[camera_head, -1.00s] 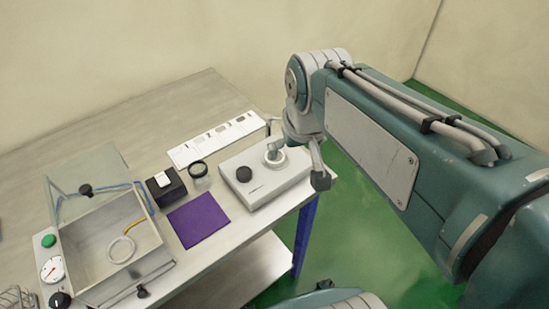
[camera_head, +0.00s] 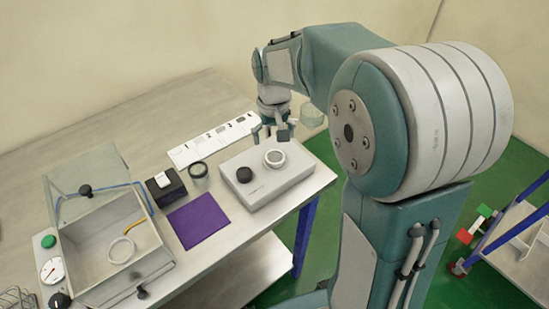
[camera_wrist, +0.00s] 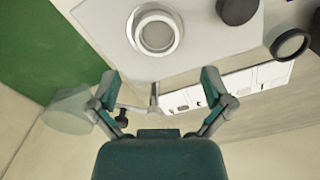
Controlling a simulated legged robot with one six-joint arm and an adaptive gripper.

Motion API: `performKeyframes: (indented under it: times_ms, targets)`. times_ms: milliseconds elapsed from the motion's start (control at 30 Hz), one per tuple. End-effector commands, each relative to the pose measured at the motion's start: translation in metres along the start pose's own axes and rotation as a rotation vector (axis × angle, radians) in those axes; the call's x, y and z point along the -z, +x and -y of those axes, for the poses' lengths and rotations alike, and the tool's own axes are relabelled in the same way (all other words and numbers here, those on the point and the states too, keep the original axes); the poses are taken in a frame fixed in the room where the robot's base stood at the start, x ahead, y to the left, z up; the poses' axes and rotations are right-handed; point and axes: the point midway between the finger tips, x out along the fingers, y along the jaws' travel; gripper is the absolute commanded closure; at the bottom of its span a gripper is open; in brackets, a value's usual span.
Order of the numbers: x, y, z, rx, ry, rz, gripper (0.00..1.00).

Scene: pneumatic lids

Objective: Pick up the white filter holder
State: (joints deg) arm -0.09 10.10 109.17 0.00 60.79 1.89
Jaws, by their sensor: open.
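A white ring-shaped holder (camera_head: 275,158) sits on top of the pale grey device (camera_head: 290,181) at the table's right end. It also shows at the top of the wrist view (camera_wrist: 157,33), with a greyish round centre. Another white ring (camera_head: 121,250) lies inside the open metal box (camera_head: 88,237); I cannot tell for certain which one is the filter holder. My gripper (camera_head: 273,133) is open and empty, behind the device in the head view. In the wrist view its spread fingers (camera_wrist: 158,88) point toward the device, apart from the holder.
A black knob (camera_head: 244,175) is beside the holder. A white strip with printed shapes (camera_head: 212,140), a dark-rimmed round jar (camera_head: 199,170), a black box (camera_head: 166,187) and a purple cloth (camera_head: 198,220) lie nearby. A translucent vessel (camera_head: 311,115) is near my gripper.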

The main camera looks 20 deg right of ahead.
Motion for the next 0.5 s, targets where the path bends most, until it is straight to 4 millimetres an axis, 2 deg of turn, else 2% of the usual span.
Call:
performKeyframes:
  times_ms: [167, 500]
  targets:
    - [-0.001, 0.015, -0.001, 0.0, 0.0, 0.001, 0.0]
    - [-0.002, 0.06, -0.002, 0.0, 0.0, 0.001, 0.0]
